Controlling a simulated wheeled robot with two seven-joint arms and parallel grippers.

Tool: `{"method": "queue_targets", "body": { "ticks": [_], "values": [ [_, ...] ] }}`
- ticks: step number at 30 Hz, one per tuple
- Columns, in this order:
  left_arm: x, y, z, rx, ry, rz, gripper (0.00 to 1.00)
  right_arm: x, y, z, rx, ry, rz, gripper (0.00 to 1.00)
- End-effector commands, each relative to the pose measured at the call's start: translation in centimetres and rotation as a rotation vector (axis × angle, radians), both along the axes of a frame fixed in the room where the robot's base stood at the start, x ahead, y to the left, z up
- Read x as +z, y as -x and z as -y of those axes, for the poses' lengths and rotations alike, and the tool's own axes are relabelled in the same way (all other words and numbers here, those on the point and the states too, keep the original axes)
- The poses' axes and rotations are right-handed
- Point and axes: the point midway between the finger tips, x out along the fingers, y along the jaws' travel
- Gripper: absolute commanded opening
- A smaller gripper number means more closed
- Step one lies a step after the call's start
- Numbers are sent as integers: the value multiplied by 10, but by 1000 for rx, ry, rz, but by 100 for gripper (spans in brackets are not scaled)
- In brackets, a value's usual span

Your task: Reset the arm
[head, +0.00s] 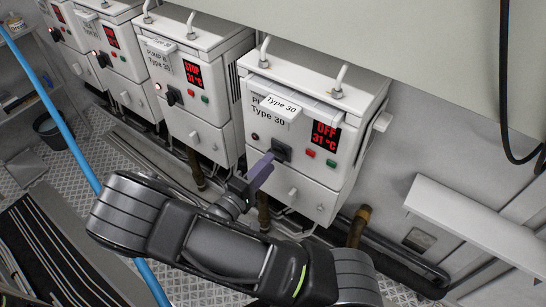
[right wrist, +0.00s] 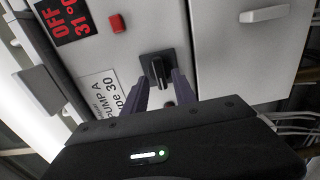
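My right gripper (head: 262,170) is at the front of the Type 30 cabinet (head: 258,190), by the black rotary switch (head: 281,151). In the right wrist view my right gripper (right wrist: 159,82) has its two purple fingers apart, one on each side of the switch handle (right wrist: 158,68). Gaps show between fingers and handle; contact cannot be told. The cabinet's display (head: 325,134) reads OFF and 31 °C in red. My right arm is bent across the lower middle of the head view. My left gripper is not in view.
A red button (head: 310,153) and a green button (head: 331,163) sit right of the switch. Similar cabinets (head: 196,80) stand in a row to the left; the nearest reads STOP. Pipes (head: 358,226) run low below. A white ledge (head: 470,225) juts out at right.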

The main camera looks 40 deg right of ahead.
Motion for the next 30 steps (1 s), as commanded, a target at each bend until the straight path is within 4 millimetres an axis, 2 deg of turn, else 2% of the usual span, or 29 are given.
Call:
{"method": "queue_targets", "body": {
  "ticks": [7,25,28,30],
  "values": [
    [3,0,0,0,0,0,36,0,4,-14,0,-1,-1,33],
    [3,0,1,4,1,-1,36,-1,5,-14,1,-4,-2,33],
    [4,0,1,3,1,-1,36,-12,3,-12,22,-44,-4,33],
    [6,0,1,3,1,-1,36,-28,0,-10,52,-107,-7,33]
  ]
}}
